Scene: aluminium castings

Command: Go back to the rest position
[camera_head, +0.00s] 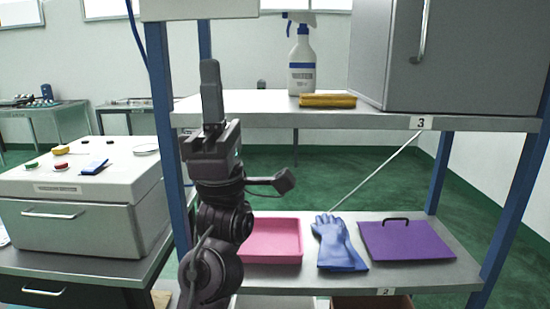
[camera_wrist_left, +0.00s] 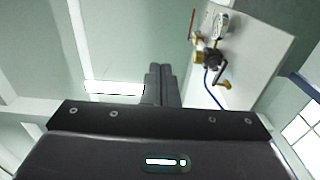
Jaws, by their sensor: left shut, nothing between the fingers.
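My left gripper (camera_head: 211,92) points straight up in the head view, in front of the left side of the shelf rack. Its fingers are together and nothing is between them. In the left wrist view the closed fingers (camera_wrist_left: 161,84) show past the dark gripper body, with the ceiling and walls behind. My left arm hides part of the rack and of the pink tray. My right gripper does not show in either view.
The lower shelf holds a pink tray (camera_head: 272,257), blue gloves (camera_head: 338,245) and a purple board (camera_head: 407,240). A white case (camera_head: 85,225) stands left.

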